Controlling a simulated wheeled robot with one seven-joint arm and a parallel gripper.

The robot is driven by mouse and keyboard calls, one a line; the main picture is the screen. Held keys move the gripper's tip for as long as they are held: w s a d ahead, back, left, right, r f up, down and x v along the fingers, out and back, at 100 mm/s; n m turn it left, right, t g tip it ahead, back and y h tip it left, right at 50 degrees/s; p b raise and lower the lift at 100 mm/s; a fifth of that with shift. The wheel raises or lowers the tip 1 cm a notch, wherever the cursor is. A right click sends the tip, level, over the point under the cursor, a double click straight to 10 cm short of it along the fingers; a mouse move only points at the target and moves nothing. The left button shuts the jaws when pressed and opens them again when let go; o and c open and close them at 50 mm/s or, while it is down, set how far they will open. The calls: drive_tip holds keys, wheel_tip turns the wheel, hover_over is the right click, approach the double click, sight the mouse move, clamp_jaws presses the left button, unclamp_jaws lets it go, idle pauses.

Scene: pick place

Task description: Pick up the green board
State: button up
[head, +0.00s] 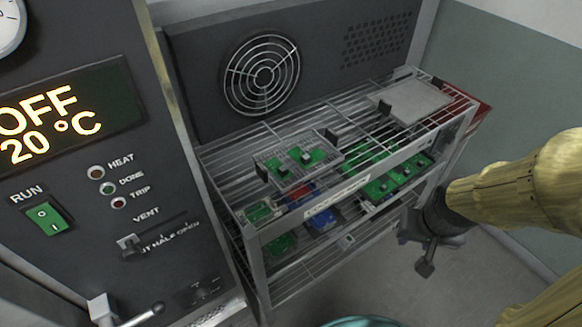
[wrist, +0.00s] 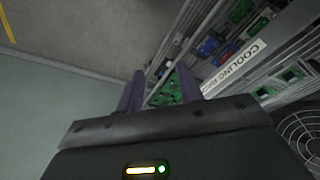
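Several green boards show on a wire rack. One green board (head: 304,159) with small grey parts lies in a wire tray on the top shelf. Another green board (head: 398,178) shows at the right, under the front rail of the top shelf. Smaller green pieces (head: 283,243) show lower down. The frames do not tell which board the task means. My gripper (head: 427,262) is in front of the rack's right side, apart from the boards. In the wrist view its two fingers (wrist: 160,90) stand apart with nothing visible between them; green boards (wrist: 168,88) show beyond.
The rack (head: 262,236) has a label reading COOLING (wrist: 235,65). A grey flat plate (head: 412,101) lies on its top right. Blue items (head: 326,216) sit below. A dark oven panel (head: 110,190) stands left. The floor (head: 490,275) at the right is clear.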

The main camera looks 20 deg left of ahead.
drive_tip(key=shift+o, duration=1.2)
drive_tip(key=shift+w, duration=0.1)
drive_tip(key=w+a+f+n+t+y, duration=0.2)
drive_tip(key=w+a+f+n+t, duration=0.3)
drive_tip(key=w, duration=0.4)
drive_tip(key=w+a+r+n+y, duration=0.1)
drive_tip(key=a+n+y, duration=0.5)
drive_tip(key=a, duration=0.9)
drive_tip(key=y, duration=0.3)
drive_tip(key=shift+w+a, duration=0.1)
drive_tip(key=shift+w, duration=0.1)
